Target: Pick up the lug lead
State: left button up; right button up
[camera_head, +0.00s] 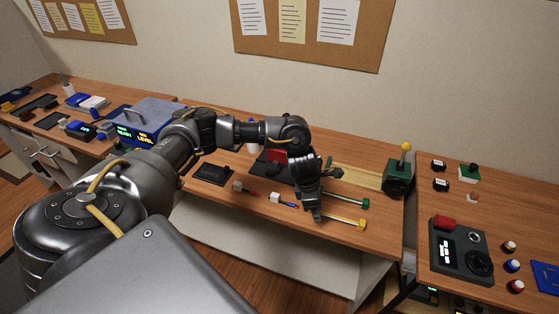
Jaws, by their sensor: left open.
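Several short leads or plugs lie on the middle table. One has a grey block and a red end (246,190); one has a white block and a blue end (285,201). A green-ended one (357,202) and a yellow-ended one (350,222) lie to the right, their near parts partly hidden by my gripper. I cannot tell which is the lug lead. My left gripper (314,214) points down just left of the green and yellow ends, with its jaws open. Whether it touches anything is unclear. My right gripper is not in view.
A dark tray (213,173) lies left of the leads. A green box with a yellow-knobbed lever (399,176) stands at the table's right end. A control panel (461,250) is on the right table. A blue-grey unit (150,118) stands at the left. The table's front edge is close.

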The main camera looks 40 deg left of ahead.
pick_arm(q)
jog(key=s+a+r+m+g+y, duration=0.1)
jog(key=a+r+m, duration=0.15)
jog(key=a, duration=0.45)
jog(key=a+r+m+g+y, duration=0.1)
jog(key=a+r+y, duration=0.1)
jog(key=a+r, duration=0.35)
send_over(279, 196)
jog(key=shift+f, duration=3.45)
jog(key=shift+f+p, duration=0.1)
jog(key=shift+p, duration=0.2)
notch_tip(279, 196, down, 4)
jog(key=shift+f+p, duration=0.25)
jog(key=shift+p, duration=0.75)
jog(key=shift+f, duration=0.3)
jog(key=shift+c, duration=0.4)
grip_shut()
